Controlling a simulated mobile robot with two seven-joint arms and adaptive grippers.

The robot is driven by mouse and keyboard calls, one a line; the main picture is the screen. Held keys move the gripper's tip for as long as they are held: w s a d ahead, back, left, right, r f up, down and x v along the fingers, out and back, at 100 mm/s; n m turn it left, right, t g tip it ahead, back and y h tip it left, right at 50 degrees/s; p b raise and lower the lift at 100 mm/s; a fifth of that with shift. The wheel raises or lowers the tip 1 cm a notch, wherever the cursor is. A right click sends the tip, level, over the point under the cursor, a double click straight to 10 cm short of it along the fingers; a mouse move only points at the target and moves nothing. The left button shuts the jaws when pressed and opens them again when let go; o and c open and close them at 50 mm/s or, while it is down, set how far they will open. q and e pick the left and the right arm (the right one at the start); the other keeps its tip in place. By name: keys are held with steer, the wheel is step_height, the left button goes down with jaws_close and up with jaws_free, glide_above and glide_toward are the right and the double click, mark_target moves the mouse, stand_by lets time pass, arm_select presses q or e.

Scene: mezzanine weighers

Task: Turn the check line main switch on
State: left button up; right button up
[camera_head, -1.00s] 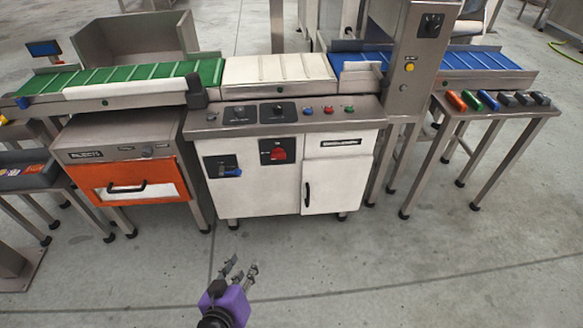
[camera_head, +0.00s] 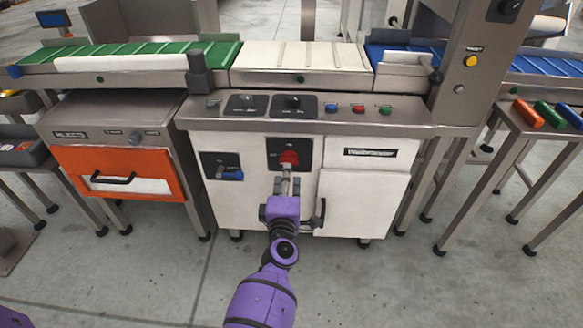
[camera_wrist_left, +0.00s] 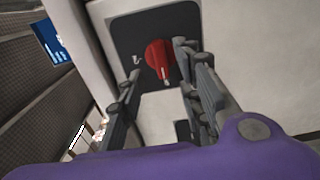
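The red rotary main switch (camera_head: 289,158) sits on a black plate (camera_head: 274,145) on the front of the white cabinet. In the left wrist view the red knob (camera_wrist_left: 159,60) shows with its white mark pointing down and slightly right. My left gripper (camera_head: 287,180) reaches up to the switch from below. In the left wrist view its fingers (camera_wrist_left: 155,82) are apart, one left and one right of the knob, with visible room on the left side. Whether the right finger touches the knob I cannot tell. My right gripper is not in view.
A blue-handled switch (camera_head: 230,175) is left of the red one. A cabinet door with a black handle (camera_head: 319,212) is to the right. The control panel (camera_head: 350,118) juts out above. An orange drawer (camera_head: 118,172) is at the left. Floor in front is open.

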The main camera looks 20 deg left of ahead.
mark_target(289, 160)
arm_select(q)
steer(key=x, duration=0.4)
steer(key=shift+w+b, duration=0.3)
steer(key=shift+b, duration=0.1)
steer(key=shift+c, duration=0.5)
jaws_close()
